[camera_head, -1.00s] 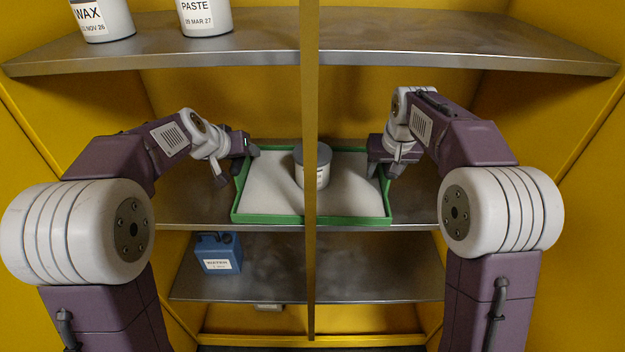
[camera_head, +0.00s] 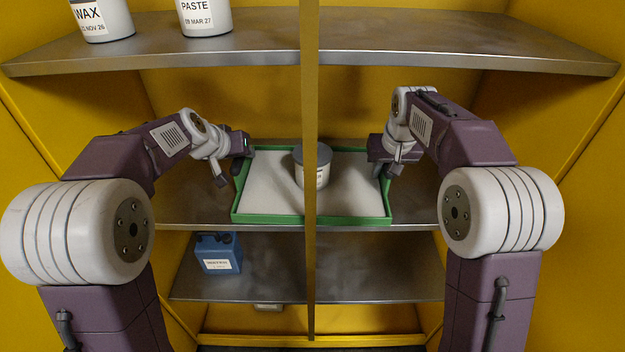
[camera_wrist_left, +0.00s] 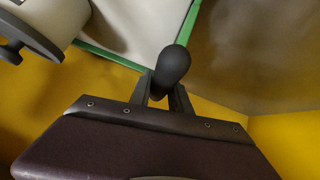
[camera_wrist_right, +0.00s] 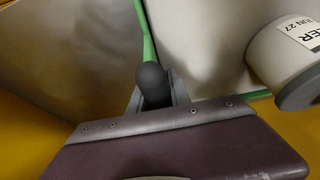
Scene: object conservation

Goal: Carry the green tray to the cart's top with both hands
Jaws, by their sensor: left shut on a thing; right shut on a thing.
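The green tray (camera_head: 350,221) with a pale inner floor sits at the middle shelf of the yellow cabinet. A grey-lidded tub (camera_head: 321,154) stands in it, partly hidden by the cabinet's upright post. My left gripper (camera_head: 240,160) is at the tray's left side, and in the left wrist view it is shut on a dark knob-like handle (camera_wrist_left: 172,64) at the green rim. My right gripper (camera_head: 384,165) is at the tray's right side, shut on a matching dark handle (camera_wrist_right: 152,80) in the right wrist view. The cart is not in view.
A yellow post (camera_head: 310,270) stands upright in front of the tray's middle. The upper shelf (camera_head: 420,45) holds two white tubs at left. A blue can (camera_head: 218,252) stands on the lower shelf (camera_head: 380,280). Yellow walls close both sides.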

